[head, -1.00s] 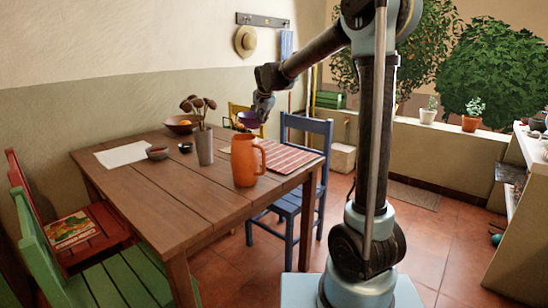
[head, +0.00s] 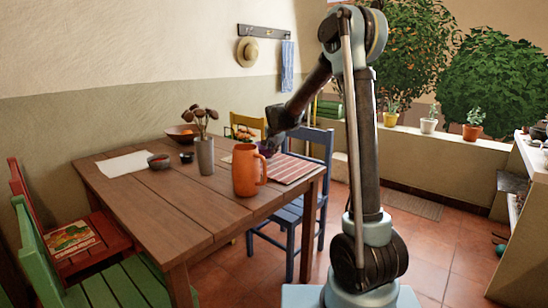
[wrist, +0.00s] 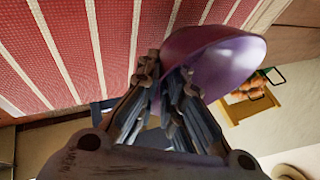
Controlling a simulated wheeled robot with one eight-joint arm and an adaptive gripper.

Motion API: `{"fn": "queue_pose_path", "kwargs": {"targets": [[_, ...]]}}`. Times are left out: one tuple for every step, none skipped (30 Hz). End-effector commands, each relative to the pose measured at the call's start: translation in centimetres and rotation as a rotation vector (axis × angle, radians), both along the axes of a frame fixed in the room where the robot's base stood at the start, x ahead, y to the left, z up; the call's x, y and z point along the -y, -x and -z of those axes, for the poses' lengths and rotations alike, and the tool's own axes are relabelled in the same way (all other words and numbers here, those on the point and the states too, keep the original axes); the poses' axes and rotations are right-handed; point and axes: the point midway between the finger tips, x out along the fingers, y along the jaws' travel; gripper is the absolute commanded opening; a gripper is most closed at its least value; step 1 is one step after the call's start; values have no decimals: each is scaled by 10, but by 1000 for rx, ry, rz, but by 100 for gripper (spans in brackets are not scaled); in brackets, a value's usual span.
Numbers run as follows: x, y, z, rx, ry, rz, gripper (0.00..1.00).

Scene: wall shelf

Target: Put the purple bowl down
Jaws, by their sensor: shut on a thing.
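The purple bowl (head: 265,149) is low over the table's far right part, behind the orange pitcher (head: 246,170) and partly hidden. In the wrist view the bowl (wrist: 217,58) is tilted, with its wall between my fingers. My gripper (head: 271,141) is shut on the bowl's rim; its fingers show in the wrist view (wrist: 165,82). The red and white striped mat (head: 288,169) lies under or beside the bowl. I cannot tell whether the bowl touches it.
The wooden table (head: 190,205) also holds a grey vase (head: 205,157) with dried stems, a brown bowl (head: 181,134), a small bowl (head: 158,161) and white paper (head: 124,164). A blue chair (head: 309,150) stands close behind the mat. The table's near left part is clear.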

Motion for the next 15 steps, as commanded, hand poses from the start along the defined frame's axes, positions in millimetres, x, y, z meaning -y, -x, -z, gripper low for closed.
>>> {"fn": "queue_pose_path", "kwargs": {"targets": [[0, -1, 8, 0, 0, 0, 0], [0, -1, 12, 0, 0, 0, 0], [0, -1, 17, 0, -1, 1, 0], [1, 0, 19, 1, 0, 1, 0], [1, 0, 21, 1, 0, 1, 0], [1, 0, 22, 1, 0, 1, 0], [1, 0, 22, 1, 0, 1, 0], [1, 0, 22, 1, 0, 1, 0], [1, 0, 22, 1, 0, 1, 0], [1, 0, 22, 1, 0, 1, 0], [1, 0, 22, 1, 0, 1, 0], [1, 0, 22, 1, 0, 1, 16], [1, 0, 22, 1, 0, 1, 23], [1, 0, 22, 0, 1, 2, 28], [1, 0, 22, 1, 0, 1, 28]]}}
